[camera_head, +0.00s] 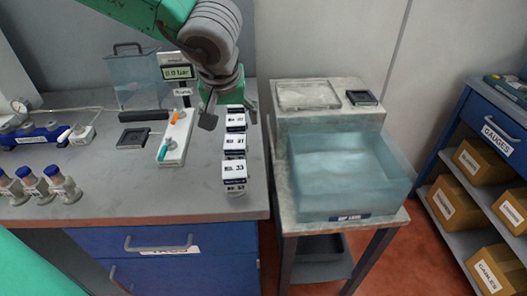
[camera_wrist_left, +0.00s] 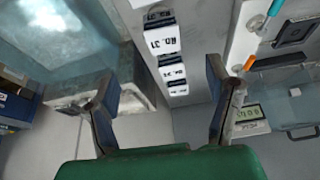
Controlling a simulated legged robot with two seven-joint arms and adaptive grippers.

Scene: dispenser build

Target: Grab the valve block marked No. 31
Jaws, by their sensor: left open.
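White valve blocks with dark label bands stand in a row near the right edge of the workbench. The block that reads No. 31 (camera_head: 235,142) is mid-row in the head view, behind the No. 33 block (camera_head: 234,168) nearest the front edge. My right gripper is not seen.
A translucent blue basin (camera_head: 345,170) stands on a stand to the right, across a narrow gap. Left of the blocks lie a white strip with orange and teal pieces (camera_head: 175,138) and a pressure display (camera_head: 178,73). Several small bottles (camera_head: 63,185) stand at the left.

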